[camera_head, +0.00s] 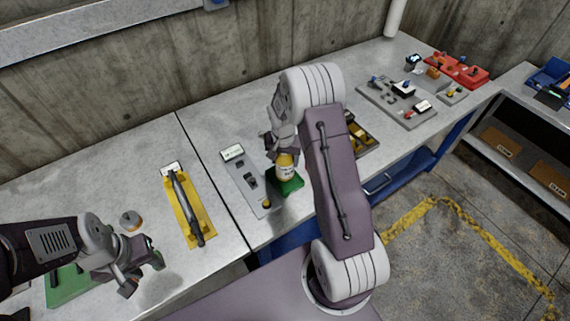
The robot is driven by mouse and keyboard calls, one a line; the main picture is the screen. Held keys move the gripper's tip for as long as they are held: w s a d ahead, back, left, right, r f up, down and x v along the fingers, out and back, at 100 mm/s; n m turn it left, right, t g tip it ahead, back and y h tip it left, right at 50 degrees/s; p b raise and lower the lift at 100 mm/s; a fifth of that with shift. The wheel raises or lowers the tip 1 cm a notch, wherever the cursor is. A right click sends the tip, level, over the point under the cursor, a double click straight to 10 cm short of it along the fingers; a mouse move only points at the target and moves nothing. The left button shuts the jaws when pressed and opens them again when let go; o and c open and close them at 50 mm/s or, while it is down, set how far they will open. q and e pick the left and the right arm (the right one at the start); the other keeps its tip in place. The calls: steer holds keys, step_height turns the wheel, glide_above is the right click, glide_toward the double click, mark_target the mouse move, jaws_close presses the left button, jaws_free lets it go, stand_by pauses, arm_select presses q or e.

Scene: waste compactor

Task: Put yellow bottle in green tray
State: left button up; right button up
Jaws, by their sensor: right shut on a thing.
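My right gripper (283,149) is shut on the yellow bottle (286,170) and points down at the middle of the bench. The bottle is upright, with its top hidden by the fingers. Directly below it in the picture is a small dark green tray (292,187). The bottle's lower end overlaps this tray; I cannot tell whether it touches the tray floor. My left gripper (141,274) is open and empty at the lower left, beside a flat green piece (66,290) partly covered by my arm.
A grey panel (239,171) with switches lies just left of the green tray. My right arm partly hides a dark tray (360,138). Red boxes (457,70) stand at the far right.

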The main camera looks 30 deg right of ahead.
mark_target(285, 165)
step_height(285, 165, down, 3)
steer(key=shift+s+a+r+p, duration=0.1)
steer(key=shift+r+p, duration=0.05)
steer(key=shift+p, duration=0.15)
steer(key=shift+f, duration=0.3)
steer(key=shift+f, duration=0.1)
steer(key=o, duration=1.6)
steer(key=shift+o, duration=0.2)
